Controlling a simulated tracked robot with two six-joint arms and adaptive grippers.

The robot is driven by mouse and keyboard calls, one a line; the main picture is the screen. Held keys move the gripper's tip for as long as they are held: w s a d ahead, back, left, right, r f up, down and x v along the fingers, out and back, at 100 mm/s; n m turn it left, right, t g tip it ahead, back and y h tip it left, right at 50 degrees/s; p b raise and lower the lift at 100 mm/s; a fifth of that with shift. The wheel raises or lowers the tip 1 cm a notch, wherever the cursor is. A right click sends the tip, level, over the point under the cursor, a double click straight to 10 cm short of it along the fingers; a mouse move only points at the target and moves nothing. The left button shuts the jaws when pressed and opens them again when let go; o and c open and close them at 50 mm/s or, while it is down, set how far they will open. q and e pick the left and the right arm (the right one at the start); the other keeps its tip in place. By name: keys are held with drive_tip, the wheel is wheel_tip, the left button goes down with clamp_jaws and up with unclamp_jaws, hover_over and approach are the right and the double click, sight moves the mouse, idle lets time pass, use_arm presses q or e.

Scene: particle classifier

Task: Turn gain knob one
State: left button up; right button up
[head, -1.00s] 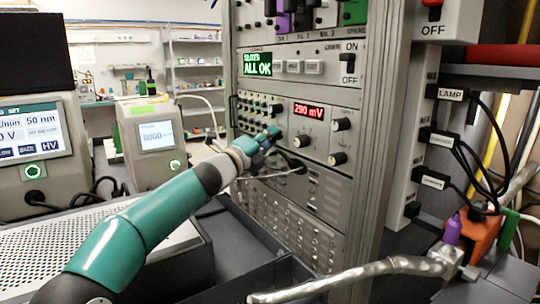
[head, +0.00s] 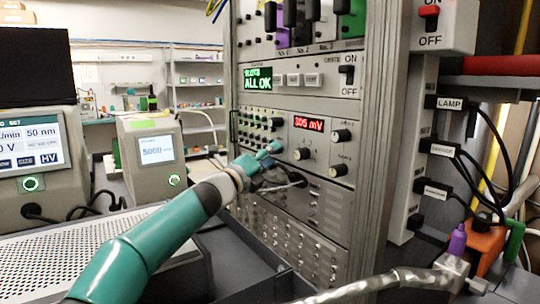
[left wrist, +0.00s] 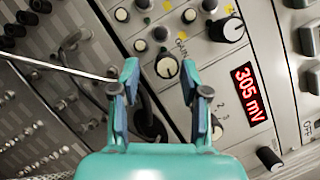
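The grey instrument panel (head: 318,145) in the head view carries a red readout (head: 308,123) of 305 mV and several knobs. My left gripper (head: 268,153) is close to the panel, left of and below the readout. In the left wrist view my left gripper (left wrist: 161,88) is open. A round, pale-faced knob (left wrist: 167,66) is just beyond and between its fingertips; I cannot tell whether they touch it. A larger black knob (left wrist: 225,30) sits to the upper right. A selector marked 1 2 3 (left wrist: 217,130) is right of the fingers. I cannot read which knob is gain one. My right gripper is out of view.
Small knobs (head: 258,118) and cables crowd the panel left of the readout. A thin pale rod or cable (left wrist: 60,67) runs near the left finger in the wrist view. A foil-wrapped pipe (head: 400,281) and labelled switches stand at the right.

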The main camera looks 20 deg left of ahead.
use_arm(q)
drive_tip(key=shift+s+r, duration=0.1)
drive_tip(key=shift+r, duration=0.15)
drive_tip(key=shift+a, duration=0.1)
drive_tip(key=v, duration=1.2)
drive_tip(key=shift+f, duration=0.25)
